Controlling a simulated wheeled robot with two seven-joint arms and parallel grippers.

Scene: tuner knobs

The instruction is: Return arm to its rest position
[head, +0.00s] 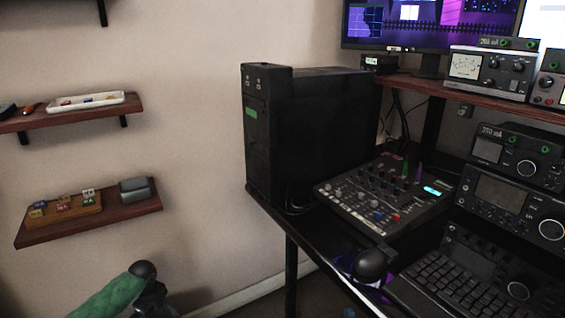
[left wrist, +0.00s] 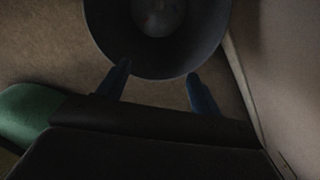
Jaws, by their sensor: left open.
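In the left wrist view my left gripper (left wrist: 158,70) has two dark blue fingers set well apart. The gripper is open and nothing shows between the fingers. Past the fingertips is a dark round bin (left wrist: 157,60), seen from above, with a beige floor around it. Whether the fingers touch the bin's rim cannot be told. The left gripper's fingers cannot be made out in the head view. My right gripper is in neither view.
In the head view a black desk (head: 272,208) holds a black computer case (head: 310,125), a mixer (head: 385,200) and several radio units. Wooden shelves (head: 140,205) (head: 75,118) with small items hang on the left wall. In the wrist view a pale wall (left wrist: 285,60) lies right.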

